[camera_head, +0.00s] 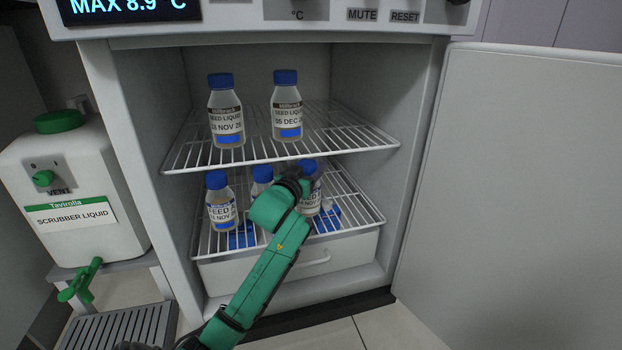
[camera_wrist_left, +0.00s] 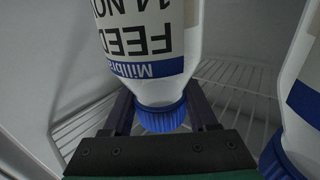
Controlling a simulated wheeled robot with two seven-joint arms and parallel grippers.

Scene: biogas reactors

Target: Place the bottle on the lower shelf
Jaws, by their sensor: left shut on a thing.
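The bottle (camera_head: 313,199) has a blue cap and a white label. It is upright at the right of the lower wire shelf (camera_head: 362,208), inside the open fridge. My left gripper (camera_head: 303,180) is shut on it, with the arm reaching in from below. In the left wrist view the picture is upside down: the held bottle (camera_wrist_left: 150,55) reads "FEED" and "14 NO", and its cap sits between the two fingers (camera_wrist_left: 160,112). My gripper hides part of it in the head view, and I cannot tell whether its base touches the shelf. My right gripper is not in view.
Two feed bottles (camera_head: 221,204) (camera_head: 262,177) stand on the lower shelf to the left; the nearer neighbour shows in the wrist view (camera_wrist_left: 303,110). Two seed bottles (camera_head: 226,118) (camera_head: 287,112) stand on the upper shelf (camera_head: 345,135) above. The fridge door (camera_head: 510,190) is open at right.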

